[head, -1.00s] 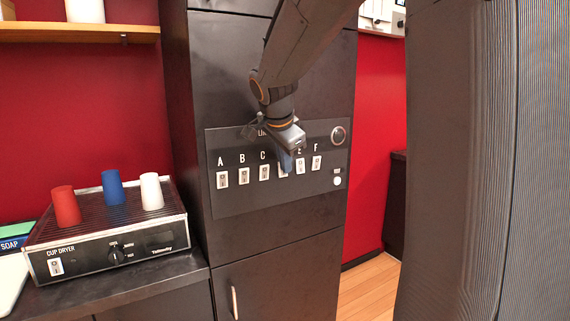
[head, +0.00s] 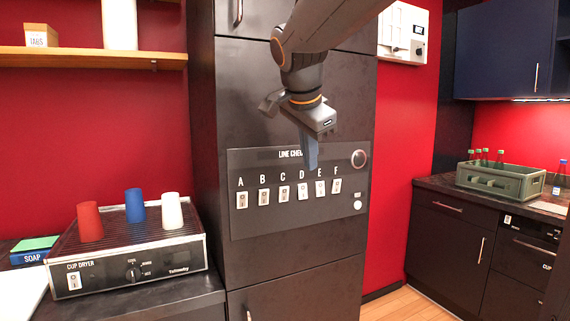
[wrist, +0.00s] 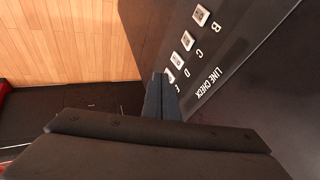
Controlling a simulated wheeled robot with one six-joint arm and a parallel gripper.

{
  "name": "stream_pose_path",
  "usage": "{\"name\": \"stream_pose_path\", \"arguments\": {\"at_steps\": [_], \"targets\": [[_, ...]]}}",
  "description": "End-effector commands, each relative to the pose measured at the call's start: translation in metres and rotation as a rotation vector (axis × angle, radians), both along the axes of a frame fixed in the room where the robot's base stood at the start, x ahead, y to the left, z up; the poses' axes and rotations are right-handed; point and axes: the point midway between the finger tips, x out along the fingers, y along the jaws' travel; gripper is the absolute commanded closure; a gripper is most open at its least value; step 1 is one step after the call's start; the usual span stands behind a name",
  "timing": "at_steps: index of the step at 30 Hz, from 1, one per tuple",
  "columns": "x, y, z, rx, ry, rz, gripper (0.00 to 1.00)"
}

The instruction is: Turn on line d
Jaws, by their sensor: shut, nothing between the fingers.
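A dark line check panel (head: 255,221) on the black cabinet front carries a row of white switches lettered A to F. The line D switch (head: 303,191) is fourth from the left, and its face is too small to read its position. In the wrist view the D switch (wrist: 176,61) shows just beyond my fingertips. My gripper (head: 312,166) is shut and empty, its fingers pointing down in front of the panel. The tips show between letters D and E, above the switch row. Contact with the panel cannot be told.
A round dial (head: 358,158) and a white button (head: 357,204) are at the panel's right. A cup dryer (head: 150,268) with red, blue and white cups stands at left. A green bottle crate (head: 500,180) sits on the right counter. Floor shows between the cabinets.

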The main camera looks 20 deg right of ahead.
Motion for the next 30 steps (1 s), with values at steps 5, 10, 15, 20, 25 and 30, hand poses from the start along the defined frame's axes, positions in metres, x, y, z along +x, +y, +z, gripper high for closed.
{"name": "stream_pose_path", "arguments": {"at_steps": [5,10,15,20,25,30], "targets": [[0.0,0.0,0.0,0.0,0.0,0.0,1.0],[-0.003,-0.001,-0.014,0.0,0.001,-0.001,1.0],[-0.004,-0.001,-0.014,0.0,0.0,-0.001,1.0],[-0.003,-0.002,-0.016,0.0,0.001,-0.001,1.0],[0.005,-0.008,-0.03,0.0,0.003,-0.002,1.0],[0.019,-0.019,-0.057,0.001,0.004,-0.002,1.0]]}}
